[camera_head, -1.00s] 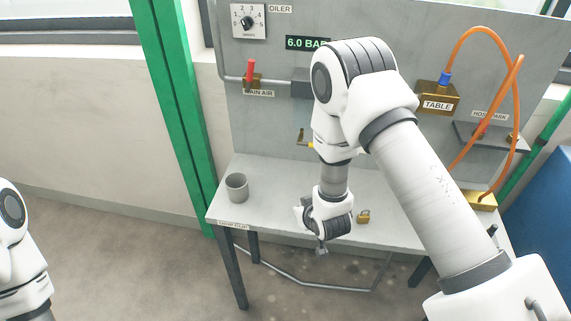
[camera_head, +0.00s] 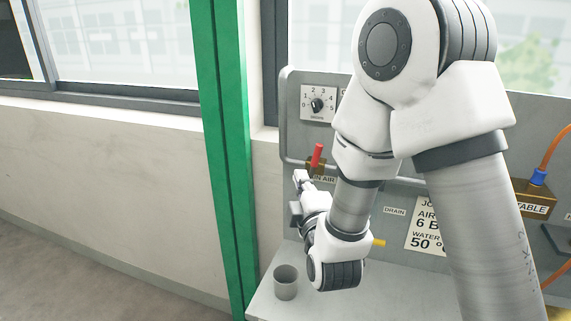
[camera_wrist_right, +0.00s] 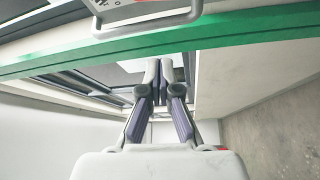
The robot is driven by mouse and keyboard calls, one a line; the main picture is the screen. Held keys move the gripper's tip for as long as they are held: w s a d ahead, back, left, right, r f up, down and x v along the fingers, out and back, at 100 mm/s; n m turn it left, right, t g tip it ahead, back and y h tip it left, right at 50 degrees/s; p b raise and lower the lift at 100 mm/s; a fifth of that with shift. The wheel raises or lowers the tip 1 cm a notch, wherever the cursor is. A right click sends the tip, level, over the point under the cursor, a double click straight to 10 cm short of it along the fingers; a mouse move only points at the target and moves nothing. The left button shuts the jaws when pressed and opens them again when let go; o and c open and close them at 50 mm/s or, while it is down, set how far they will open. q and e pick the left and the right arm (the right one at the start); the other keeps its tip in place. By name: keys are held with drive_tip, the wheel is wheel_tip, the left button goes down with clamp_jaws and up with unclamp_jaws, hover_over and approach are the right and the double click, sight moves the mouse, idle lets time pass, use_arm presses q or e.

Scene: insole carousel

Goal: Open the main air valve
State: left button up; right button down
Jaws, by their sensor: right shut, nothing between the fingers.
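The main air valve has a brass body (camera_head: 314,168) on the panel's pipe and a red handle (camera_head: 318,154) pointing up, across the pipe. Part of its "MAIN AIR" label (camera_head: 324,180) is hidden by my right gripper. My right gripper (camera_head: 300,176) is shut and empty, just below and left of the valve in the head view. Whether it touches the valve I cannot tell. In the right wrist view its fingers (camera_wrist_right: 163,75) are together with nothing between them. My left gripper is not in view.
The oiler dial (camera_head: 317,105) is above the valve. A grey cup (camera_head: 286,282) stands on the bench (camera_head: 262,306) below. A green post (camera_head: 222,150) rises left of the panel. My right arm hides much of the panel's middle.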

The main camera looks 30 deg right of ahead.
sight(316, 159)
drive_tip(key=r+p+x, duration=0.1)
drive_tip(key=p+x, duration=0.3)
drive_tip(key=x, duration=0.7)
drive_tip(key=s+d, duration=0.1)
drive_tip(key=s+f+p, duration=0.1)
drive_tip(key=s+d, duration=0.1)
drive_tip(key=shift+s+d+f, duration=0.15)
drive_tip(key=shift+d+f, duration=0.2)
drive_tip(key=shift+a, duration=0.1)
